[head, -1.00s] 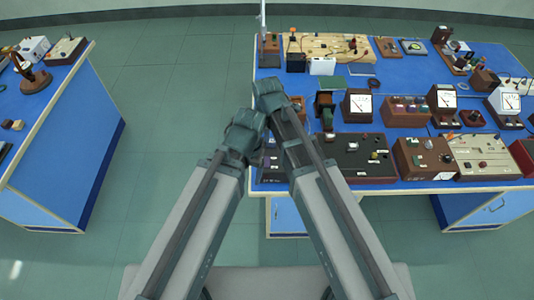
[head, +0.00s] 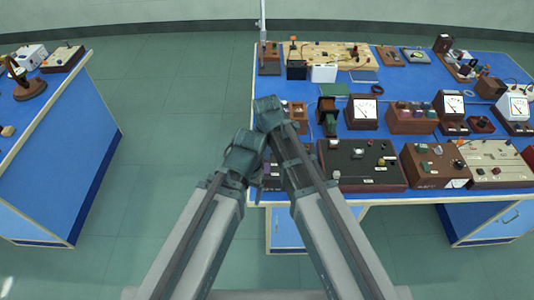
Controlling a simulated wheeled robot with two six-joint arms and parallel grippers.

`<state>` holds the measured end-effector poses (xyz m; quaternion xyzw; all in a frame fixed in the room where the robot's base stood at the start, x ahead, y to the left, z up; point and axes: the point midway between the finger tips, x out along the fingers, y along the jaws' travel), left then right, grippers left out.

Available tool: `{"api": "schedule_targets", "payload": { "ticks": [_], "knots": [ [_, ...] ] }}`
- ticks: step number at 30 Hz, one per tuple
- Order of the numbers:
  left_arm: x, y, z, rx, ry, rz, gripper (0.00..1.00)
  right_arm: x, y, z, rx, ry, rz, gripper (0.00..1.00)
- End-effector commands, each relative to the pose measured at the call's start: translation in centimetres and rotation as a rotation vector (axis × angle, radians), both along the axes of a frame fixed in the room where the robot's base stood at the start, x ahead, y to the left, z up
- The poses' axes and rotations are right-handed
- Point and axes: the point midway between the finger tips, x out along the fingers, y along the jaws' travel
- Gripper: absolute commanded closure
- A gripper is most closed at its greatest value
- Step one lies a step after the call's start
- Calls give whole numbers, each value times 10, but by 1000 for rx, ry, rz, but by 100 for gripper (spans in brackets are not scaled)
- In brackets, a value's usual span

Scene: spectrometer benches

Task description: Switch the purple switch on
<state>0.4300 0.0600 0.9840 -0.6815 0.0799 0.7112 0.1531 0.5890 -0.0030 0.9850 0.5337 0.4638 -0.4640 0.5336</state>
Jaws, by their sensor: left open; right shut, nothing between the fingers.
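I cannot single out the purple switch for certain. A brown box (head: 410,119) on the right bench has small purplish parts on its top, too small to tell apart. My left gripper (head: 244,150) is open and empty, in front of the bench's left end. My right gripper (head: 268,112) is shut and empty, just above and beside it, over the bench's left edge in the picture. Both are well to the left of the brown box. My arms hide part of the bench's front left corner.
The blue right bench (head: 309,92) carries several instruments, including a wide black-topped box (head: 385,178) and a meter (head: 363,112). Another blue bench (head: 62,135) stands at the left. Green floor (head: 170,90) lies clear between them.

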Motion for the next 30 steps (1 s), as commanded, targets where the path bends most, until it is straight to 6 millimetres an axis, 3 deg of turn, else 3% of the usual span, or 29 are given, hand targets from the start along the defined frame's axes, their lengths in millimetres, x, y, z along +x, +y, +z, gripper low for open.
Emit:
{"api": "schedule_targets", "payload": {
  "ticks": [1,9,30],
  "knots": [
    [0,0,-15,0,0,0,21,2,0,-15,0,0,0,100],
    [0,0,-48,0,0,1,21,6,0,-48,0,0,0,100],
    [0,0,-56,0,0,1,21,9,0,-56,0,1,0,100]
  ]
}}
